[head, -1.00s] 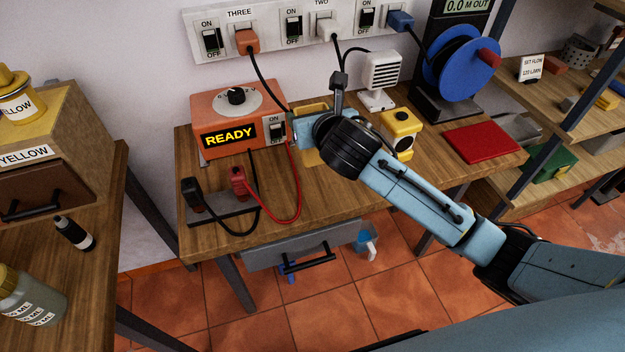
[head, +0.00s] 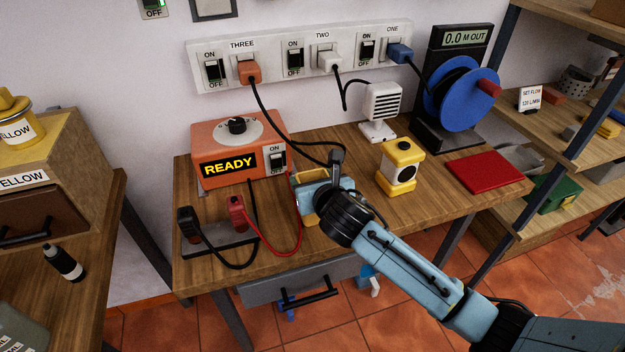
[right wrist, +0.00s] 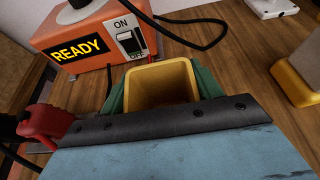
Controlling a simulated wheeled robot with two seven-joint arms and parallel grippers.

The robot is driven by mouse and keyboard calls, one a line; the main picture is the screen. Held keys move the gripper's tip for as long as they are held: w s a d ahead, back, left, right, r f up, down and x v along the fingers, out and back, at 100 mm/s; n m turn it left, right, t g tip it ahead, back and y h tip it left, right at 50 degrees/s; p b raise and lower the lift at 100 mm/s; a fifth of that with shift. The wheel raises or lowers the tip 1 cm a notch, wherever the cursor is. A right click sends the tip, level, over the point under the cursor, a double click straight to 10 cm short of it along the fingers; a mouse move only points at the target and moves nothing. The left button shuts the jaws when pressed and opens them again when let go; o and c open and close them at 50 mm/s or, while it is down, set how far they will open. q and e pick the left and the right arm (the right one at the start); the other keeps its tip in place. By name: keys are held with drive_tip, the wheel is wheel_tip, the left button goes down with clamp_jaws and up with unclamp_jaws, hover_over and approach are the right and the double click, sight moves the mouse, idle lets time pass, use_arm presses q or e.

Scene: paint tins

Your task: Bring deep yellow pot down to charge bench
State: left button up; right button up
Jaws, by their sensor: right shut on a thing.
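The deep yellow pot (head: 310,217) is a square, open-topped vessel, mostly covered by my right gripper (head: 314,192) in the head view. In the right wrist view I look into the pot (right wrist: 160,88), with a green finger on either side of it. My right gripper is shut on the pot. The pot is over the charge bench (head: 340,240), just right of the orange charger (head: 240,150). I cannot tell whether its base touches the wood. My left gripper is out of view.
A red plug (head: 237,212) and black plug (head: 190,224) with looping leads stand left of the pot. A yellow-and-white device (head: 400,165), a white heater-like unit (head: 382,108) and a red slab (head: 485,171) are to the right. Bare wood lies in front.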

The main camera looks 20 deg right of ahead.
drive_tip(key=o, duration=1.1)
drive_tip(key=shift+c, duration=0.2)
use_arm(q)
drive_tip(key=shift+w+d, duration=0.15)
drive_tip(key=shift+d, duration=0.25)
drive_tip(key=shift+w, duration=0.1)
use_arm(e)
drive_tip(key=shift+s+r, duration=0.25)
drive_tip(key=shift+s, duration=0.1)
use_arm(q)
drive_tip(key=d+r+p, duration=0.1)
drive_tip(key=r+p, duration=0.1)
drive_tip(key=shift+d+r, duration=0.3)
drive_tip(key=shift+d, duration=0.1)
use_arm(e)
drive_tip(key=v, duration=1.1)
drive_tip(key=shift+s, duration=0.1)
